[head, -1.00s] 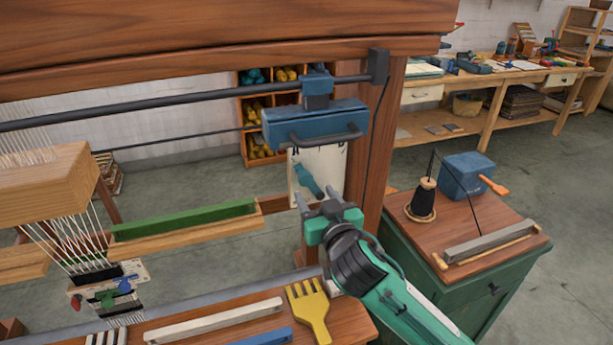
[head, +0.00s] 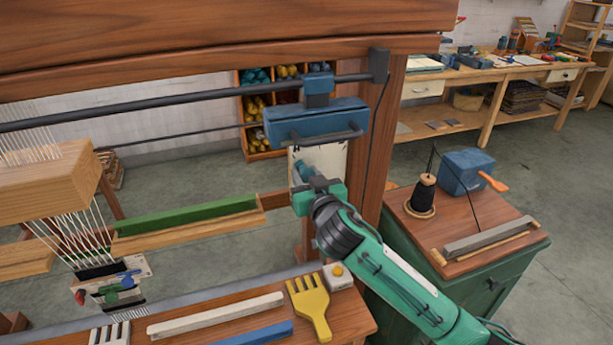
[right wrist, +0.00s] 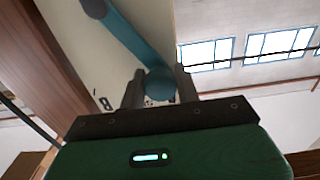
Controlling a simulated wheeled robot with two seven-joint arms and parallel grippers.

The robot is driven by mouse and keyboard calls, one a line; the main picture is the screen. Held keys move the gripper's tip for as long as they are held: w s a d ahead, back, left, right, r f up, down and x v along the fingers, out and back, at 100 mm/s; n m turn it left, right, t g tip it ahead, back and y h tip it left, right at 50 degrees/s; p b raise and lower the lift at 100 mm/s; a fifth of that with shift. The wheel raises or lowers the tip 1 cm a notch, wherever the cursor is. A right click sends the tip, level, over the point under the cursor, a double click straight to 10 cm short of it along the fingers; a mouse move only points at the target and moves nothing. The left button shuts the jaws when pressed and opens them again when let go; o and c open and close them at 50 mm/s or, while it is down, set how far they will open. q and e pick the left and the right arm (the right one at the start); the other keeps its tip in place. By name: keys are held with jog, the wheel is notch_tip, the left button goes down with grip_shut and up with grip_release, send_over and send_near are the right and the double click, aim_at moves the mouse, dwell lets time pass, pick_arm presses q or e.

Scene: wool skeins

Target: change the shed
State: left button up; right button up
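A blue box (head: 316,122) is fixed to the loom's dark bar near the right post. Below it a pale plate (head: 334,160) carries a teal lever (head: 303,171), which slants down to the right. In the right wrist view the lever (right wrist: 125,35) ends in a round knob (right wrist: 158,83). My right gripper (head: 318,187) is at the lever's lower end. In the right wrist view its two fingers stand on either side of the knob, apparently open; contact is not clear. A wooden heddle block (head: 50,185) with pale threads is at left. My left gripper is not in view.
The loom's right post (head: 385,140) stands close beside my right gripper. A yellow comb (head: 309,305), a yellow-button box (head: 338,276) and bars lie on the bench below. A green cabinet (head: 470,275) with a dark thread spool (head: 424,192) stands right.

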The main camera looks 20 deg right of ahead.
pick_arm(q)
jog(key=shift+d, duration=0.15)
pick_arm(e)
grip_shut()
